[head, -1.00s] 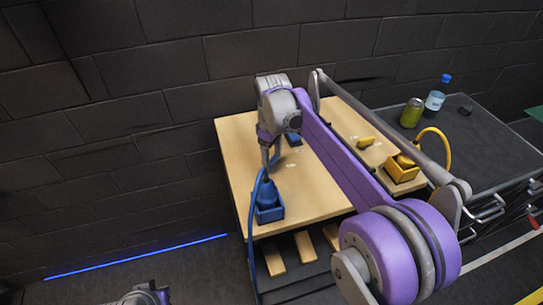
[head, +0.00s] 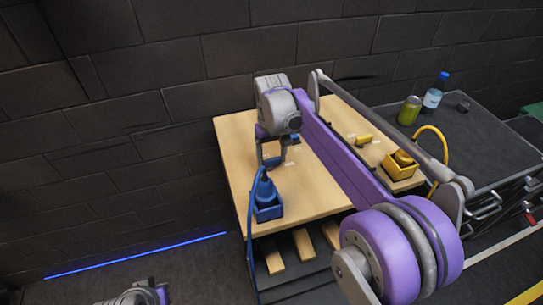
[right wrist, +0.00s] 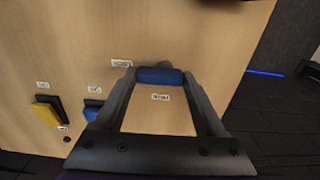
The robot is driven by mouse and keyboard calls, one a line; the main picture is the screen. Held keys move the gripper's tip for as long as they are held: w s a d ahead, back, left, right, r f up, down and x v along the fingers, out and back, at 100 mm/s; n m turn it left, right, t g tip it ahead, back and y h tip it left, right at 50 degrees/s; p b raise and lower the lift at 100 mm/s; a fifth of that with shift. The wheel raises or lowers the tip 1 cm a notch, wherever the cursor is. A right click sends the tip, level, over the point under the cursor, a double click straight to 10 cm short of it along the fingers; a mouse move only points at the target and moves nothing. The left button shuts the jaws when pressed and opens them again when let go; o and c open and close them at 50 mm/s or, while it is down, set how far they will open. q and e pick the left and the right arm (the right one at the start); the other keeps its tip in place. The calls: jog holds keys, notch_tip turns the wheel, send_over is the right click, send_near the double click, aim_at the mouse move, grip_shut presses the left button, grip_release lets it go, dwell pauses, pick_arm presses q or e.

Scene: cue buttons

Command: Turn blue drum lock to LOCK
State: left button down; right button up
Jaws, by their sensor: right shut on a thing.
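The blue drum lock's handle (right wrist: 160,76) shows in the right wrist view as a short bar lying crosswise between my fingertips. My right gripper (right wrist: 160,80) is shut on it, one finger at each end. In the head view my right gripper (head: 271,160) points down at the wooden top, its fingers hiding most of the lock. Small white labels lie above and below the handle; their words are too small to read surely. At the bottom left of the head view, part of my left gripper or wrist (head: 142,294) shows; its fingers cannot be made out.
A blue plug in a blue box (head: 268,208) stands close in front of my right gripper, its cable hanging over the edge. A yellow box with plug (head: 402,167) and a yellow switch (head: 364,141) are at right. A can (head: 410,110) and bottle (head: 435,92) stand on the dark cabinet.

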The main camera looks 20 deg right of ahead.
aim_at(272, 159)
dwell(0.4)
jog(key=o, duration=1.3)
jog(key=shift+r, duration=0.1)
notch_tip(272, 159, up, 11)
jog(key=shift+f+p, duration=0.2)
jog(key=shift+p, duration=0.25)
